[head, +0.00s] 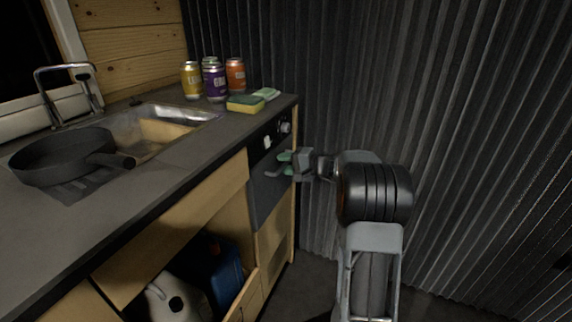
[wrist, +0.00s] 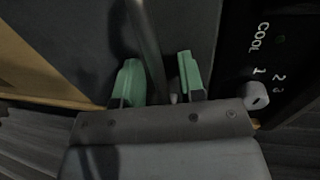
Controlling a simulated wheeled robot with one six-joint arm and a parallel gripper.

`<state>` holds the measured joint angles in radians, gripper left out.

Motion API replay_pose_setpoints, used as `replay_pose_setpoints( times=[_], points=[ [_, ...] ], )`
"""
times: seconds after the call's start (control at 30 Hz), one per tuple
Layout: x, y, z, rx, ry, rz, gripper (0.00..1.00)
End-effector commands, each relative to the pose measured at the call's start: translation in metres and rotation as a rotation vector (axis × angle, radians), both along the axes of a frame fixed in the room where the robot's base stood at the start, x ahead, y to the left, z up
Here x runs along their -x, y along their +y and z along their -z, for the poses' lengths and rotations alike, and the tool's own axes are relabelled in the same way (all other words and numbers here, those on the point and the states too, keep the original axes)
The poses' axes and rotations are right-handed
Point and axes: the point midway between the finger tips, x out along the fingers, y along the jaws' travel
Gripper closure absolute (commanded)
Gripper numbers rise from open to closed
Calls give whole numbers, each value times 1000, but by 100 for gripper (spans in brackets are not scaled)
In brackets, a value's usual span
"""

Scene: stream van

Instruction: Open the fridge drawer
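The fridge drawer (head: 265,195) has a dark front in the right end of the kitchen unit and looks closed. Its bar handle (head: 272,173) stands out from the front. In the wrist view the handle (wrist: 148,45) runs between the two green fingers of my gripper (wrist: 157,75). The fingers are apart, with a clear gap between the bar and the right finger; the left finger is close to the bar, and I cannot tell if it touches. In the head view my gripper (head: 285,163) is at the drawer front by the handle.
A control panel with a knob (wrist: 257,96) and the word COOL is above the drawer. The counter holds a pan (head: 60,155), several cans (head: 215,82) and a sponge (head: 245,104). A corrugated wall (head: 450,90) is close on the right.

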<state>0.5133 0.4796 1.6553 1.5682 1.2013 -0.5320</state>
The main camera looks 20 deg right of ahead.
Motion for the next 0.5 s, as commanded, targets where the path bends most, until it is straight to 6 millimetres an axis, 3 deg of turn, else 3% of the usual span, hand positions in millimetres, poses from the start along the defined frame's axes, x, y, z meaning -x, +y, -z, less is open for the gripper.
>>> replay_pose_setpoints(
  times=[0.1, 0.5],
  points=[
    [0, 0, 0, 0, 0, 0, 63],
    [0, 0, 0, 0, 0, 0, 100]
  ],
)
